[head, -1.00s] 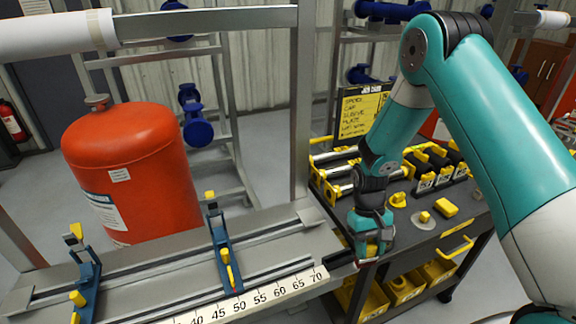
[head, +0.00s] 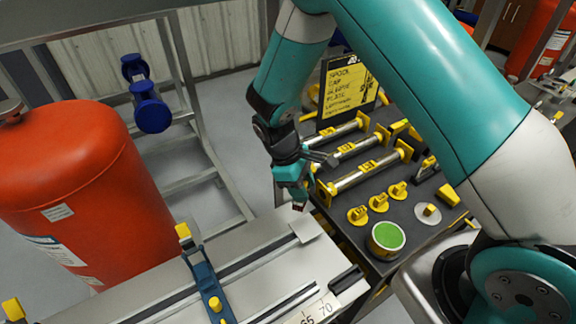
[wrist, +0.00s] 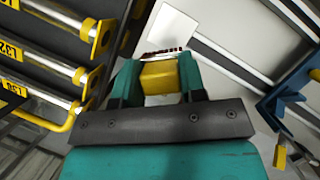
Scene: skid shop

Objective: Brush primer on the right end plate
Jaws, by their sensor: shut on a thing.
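My gripper (head: 295,192) points down just above the right end of the long grey bench. It is shut on a yellow-handled brush (wrist: 160,77), seen between the fingers in the wrist view. The brush's dark red bristle tip (head: 299,207) shows below the fingers in the head view. The right end plate (head: 310,229) is a pale flat plate near the bench's right end; it also shows in the wrist view (wrist: 172,24). The bristles look close to its far edge; I cannot tell whether they touch it. No red coating is visible on the plate.
A dark cart (head: 345,212) stands right of the bench, with steel rollers (head: 370,170), yellow knobs (head: 378,203) and a tin with a green top (head: 388,237). A blue clamp (head: 205,281) stands on the bench. A red tank (head: 85,190) is behind it.

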